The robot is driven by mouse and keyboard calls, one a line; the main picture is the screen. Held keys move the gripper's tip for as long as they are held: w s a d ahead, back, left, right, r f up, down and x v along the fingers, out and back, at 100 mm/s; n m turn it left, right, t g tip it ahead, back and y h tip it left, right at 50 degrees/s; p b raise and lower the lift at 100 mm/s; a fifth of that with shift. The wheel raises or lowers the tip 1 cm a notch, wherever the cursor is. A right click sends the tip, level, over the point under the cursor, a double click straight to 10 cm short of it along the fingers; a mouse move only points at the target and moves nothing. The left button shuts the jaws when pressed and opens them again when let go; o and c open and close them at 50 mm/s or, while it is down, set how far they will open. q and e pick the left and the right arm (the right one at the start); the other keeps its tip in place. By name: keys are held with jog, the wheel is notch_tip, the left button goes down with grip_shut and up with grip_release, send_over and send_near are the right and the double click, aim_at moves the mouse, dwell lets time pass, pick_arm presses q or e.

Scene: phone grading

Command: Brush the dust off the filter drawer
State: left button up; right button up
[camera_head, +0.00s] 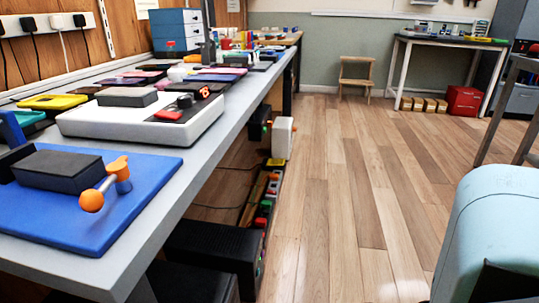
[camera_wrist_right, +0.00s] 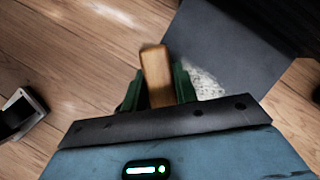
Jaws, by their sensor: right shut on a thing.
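In the right wrist view my right gripper (camera_wrist_right: 158,86) is shut on a wooden block-like handle (camera_wrist_right: 155,65), likely the brush. Its bristles cannot be made out. To the right of the fingers is a dark grey flat surface (camera_wrist_right: 235,55) with a pale speckled patch (camera_wrist_right: 206,82) that looks like dust. I cannot tell whether this surface is the filter drawer, or whether the brush touches it. No filter drawer can be made out clearly in the head view. My left gripper is not in view.
A long grey bench (camera_head: 190,165) runs along the left, with a blue mat (camera_head: 130,205) and a white device (camera_head: 140,118) on it. Black boxes (camera_head: 215,245) stand beneath it. The wooden floor (camera_head: 340,190) is open in the middle. A stool (camera_head: 355,75) stands at the back.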

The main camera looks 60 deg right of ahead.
jog(key=shift+f, duration=0.25)
jog(key=shift+d, duration=0.1)
jog(key=shift+w+d+r+b, duration=0.1)
jog(key=shift+w+d+b, duration=0.15)
jog(key=shift+d, duration=0.3)
jog(key=shift+w+d+b, duration=0.2)
jog(key=shift+d+b, duration=0.1)
jog(key=shift+d, duration=0.25)
jog(key=shift+w+d+r+b, duration=0.1)
jog(key=shift+w+d+b, duration=0.15)
jog(key=shift+d, duration=0.3)
jog(key=shift+w+d+f+b, duration=0.1)
jog(key=shift+w+d+b, duration=0.15)
jog(key=shift+d+b, duration=0.3)
jog(key=shift+w+d+f+b, duration=0.1)
jog(key=shift+w+d+b, duration=0.15)
jog(key=shift+d, duration=0.35)
jog(key=shift+w+d+b, duration=0.2)
jog(key=shift+d+b, duration=0.3)
jog(key=shift+d, duration=0.1)
jog(key=shift+d, duration=0.15)
jog(key=shift+w+d+r, duration=0.1)
jog(key=shift+w+d, duration=0.3)
jog(key=shift+d, duration=0.4)
jog(key=shift+w+d, duration=0.35)
jog(key=shift+d, duration=0.45)
